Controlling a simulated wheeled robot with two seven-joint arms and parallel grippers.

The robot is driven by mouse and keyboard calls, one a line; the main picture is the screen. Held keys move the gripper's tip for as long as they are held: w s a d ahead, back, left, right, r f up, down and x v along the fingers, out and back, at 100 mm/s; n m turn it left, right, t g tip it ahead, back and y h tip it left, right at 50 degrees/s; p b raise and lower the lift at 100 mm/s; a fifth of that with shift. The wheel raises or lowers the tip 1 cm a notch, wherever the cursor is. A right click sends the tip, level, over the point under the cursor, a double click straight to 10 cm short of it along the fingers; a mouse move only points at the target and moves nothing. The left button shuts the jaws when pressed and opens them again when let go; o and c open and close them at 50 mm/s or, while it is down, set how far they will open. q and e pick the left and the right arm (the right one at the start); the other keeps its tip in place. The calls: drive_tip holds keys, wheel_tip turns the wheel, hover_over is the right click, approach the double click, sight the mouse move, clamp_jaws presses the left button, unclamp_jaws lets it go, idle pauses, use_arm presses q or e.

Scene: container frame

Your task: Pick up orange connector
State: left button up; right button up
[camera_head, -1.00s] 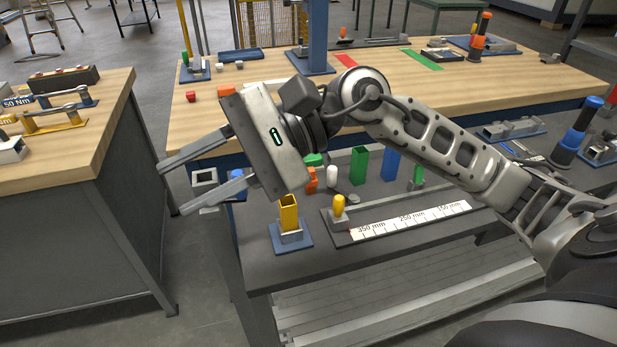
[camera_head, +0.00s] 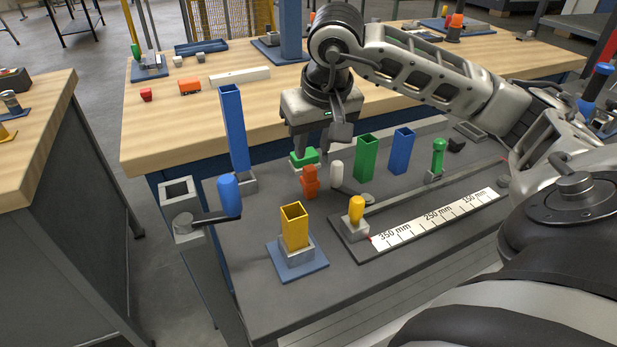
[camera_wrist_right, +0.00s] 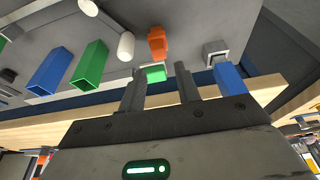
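The orange connector (camera_head: 310,182) stands on the grey bench top, just in front of a green part (camera_head: 303,158). My right gripper (camera_head: 314,148) points down behind the orange connector, close to the green part. In the right wrist view its two fingers are spread apart (camera_wrist_right: 160,70), with the green part (camera_wrist_right: 153,74) showing between the tips. The orange connector (camera_wrist_right: 158,42) lies beyond the fingertips, with nothing gripped. My left gripper is not in view.
A white cylinder (camera_head: 336,174) stands close right of the connector. A yellow tube (camera_head: 294,228) and a yellow-handled part (camera_head: 356,210) stand in front. Tall blue (camera_head: 234,130) and green (camera_head: 367,158) tubes flank the area. A scale strip (camera_head: 435,216) lies front right.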

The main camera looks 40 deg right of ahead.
sight(310, 168)
drive_tip(key=x, duration=0.9)
drive_tip(key=shift+s+f, duration=0.15)
drive_tip(key=shift+s, duration=0.05)
drive_tip(key=shift+c, duration=0.3)
drive_tip(key=c, duration=0.5)
